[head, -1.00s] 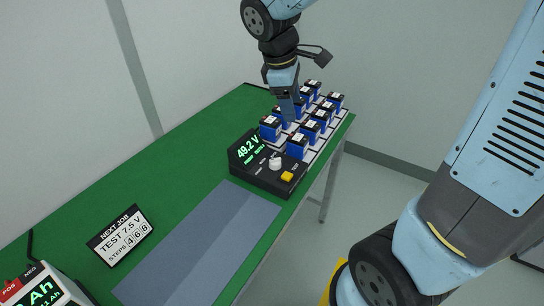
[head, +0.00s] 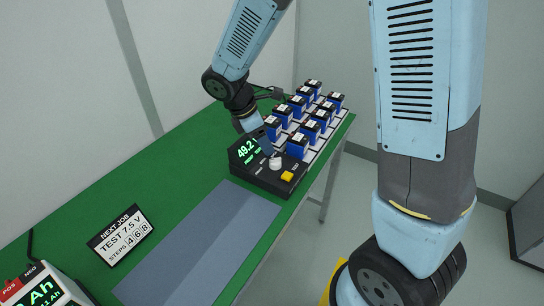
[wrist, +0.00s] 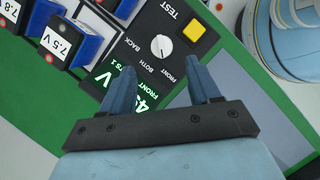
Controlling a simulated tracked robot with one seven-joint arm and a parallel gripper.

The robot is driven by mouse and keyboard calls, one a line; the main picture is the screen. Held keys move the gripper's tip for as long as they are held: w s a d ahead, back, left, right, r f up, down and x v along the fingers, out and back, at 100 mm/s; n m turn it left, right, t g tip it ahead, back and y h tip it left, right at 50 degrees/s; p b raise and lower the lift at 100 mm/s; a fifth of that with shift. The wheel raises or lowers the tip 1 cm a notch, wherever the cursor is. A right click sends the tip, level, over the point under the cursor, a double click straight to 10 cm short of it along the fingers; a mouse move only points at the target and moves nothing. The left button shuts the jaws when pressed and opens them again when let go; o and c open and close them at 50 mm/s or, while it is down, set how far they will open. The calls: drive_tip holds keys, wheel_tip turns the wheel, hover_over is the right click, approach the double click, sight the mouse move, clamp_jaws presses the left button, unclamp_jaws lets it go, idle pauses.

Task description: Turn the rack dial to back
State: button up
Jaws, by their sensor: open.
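The rack dial is a white round knob (head: 275,163) on a black control box (head: 262,178) at the near end of the battery rack. In the wrist view the dial (wrist: 162,45) lies just beyond and between my fingertips, with the labels BACK, BOTH and FRONT around it. Its pointer is too small to read surely; the green display (wrist: 122,88) shows the word FRONT. My gripper (wrist: 158,75) is open and empty, with its fingers apart and not touching the dial. In the head view my gripper (head: 266,143) hangs over the box and hides part of the display.
A yellow TEST button (head: 287,176) sits beside the dial. Several blue batteries (head: 297,146) stand in the rack behind the box. A grey mat (head: 200,240), a NEXT JOB sign (head: 121,235) and a meter (head: 45,291) are on the green table.

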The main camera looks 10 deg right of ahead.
sight(275, 159)
drive_tip(key=x, duration=0.8)
